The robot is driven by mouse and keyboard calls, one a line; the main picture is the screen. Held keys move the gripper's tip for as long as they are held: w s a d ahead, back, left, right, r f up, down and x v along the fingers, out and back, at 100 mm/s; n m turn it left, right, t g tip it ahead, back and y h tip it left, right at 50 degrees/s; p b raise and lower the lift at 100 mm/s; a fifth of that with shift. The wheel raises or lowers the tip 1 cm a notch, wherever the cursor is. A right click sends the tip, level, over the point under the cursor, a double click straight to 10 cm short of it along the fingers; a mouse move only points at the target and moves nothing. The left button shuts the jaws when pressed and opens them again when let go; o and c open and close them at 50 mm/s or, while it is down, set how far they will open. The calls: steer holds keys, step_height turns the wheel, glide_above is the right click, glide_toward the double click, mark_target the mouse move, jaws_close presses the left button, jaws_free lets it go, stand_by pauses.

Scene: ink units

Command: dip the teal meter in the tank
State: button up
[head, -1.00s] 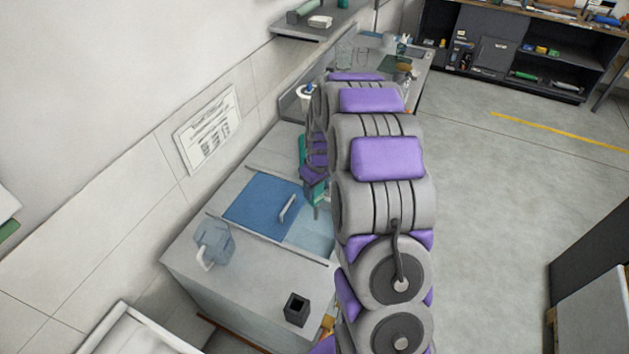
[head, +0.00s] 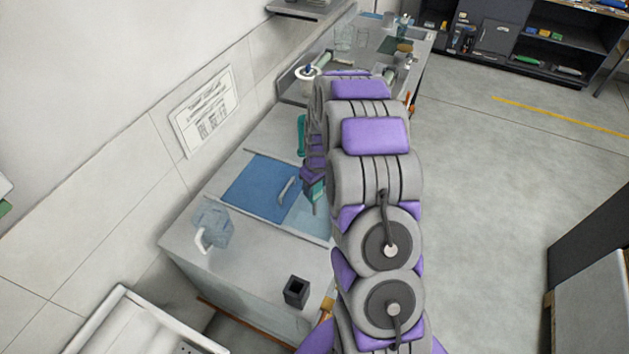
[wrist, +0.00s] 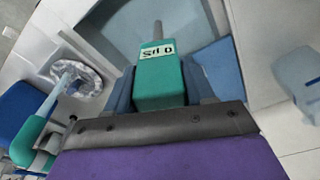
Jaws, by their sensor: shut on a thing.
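The teal meter (wrist: 160,82), a block with a white label and a grey probe, is held between the dark fingers of my gripper (wrist: 161,92). In the head view the meter (head: 316,190) shows partly beside my arm, by the tank's open part. My gripper is shut on it; my arm hides much of it there. The tank (head: 306,216) is set into the grey counter, with pale blue water in its open part. A blue lid (head: 258,187) with a handle covers its left part. I cannot tell whether the probe tip touches the water.
A translucent blue jug (head: 211,224) and a black square cup (head: 297,291) stand on the counter near the tank. A clear round vessel (wrist: 83,76) and a blue-and-teal object (wrist: 27,125) lie left in the wrist view. The floor right of my arm is clear.

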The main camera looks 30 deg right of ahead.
mark_target(314, 196)
steer(key=f, duration=0.3)
steer(key=shift+a+f+b, duration=0.2)
steer(key=shift+b, duration=0.1)
steer(key=shift+d+f, duration=0.1)
steer(key=shift+f, duration=1.05)
steer(key=shift+r, duration=0.1)
stand_by(0.5)
steer(key=shift+r+p, duration=1.05)
steer(key=shift+r, duration=5.15)
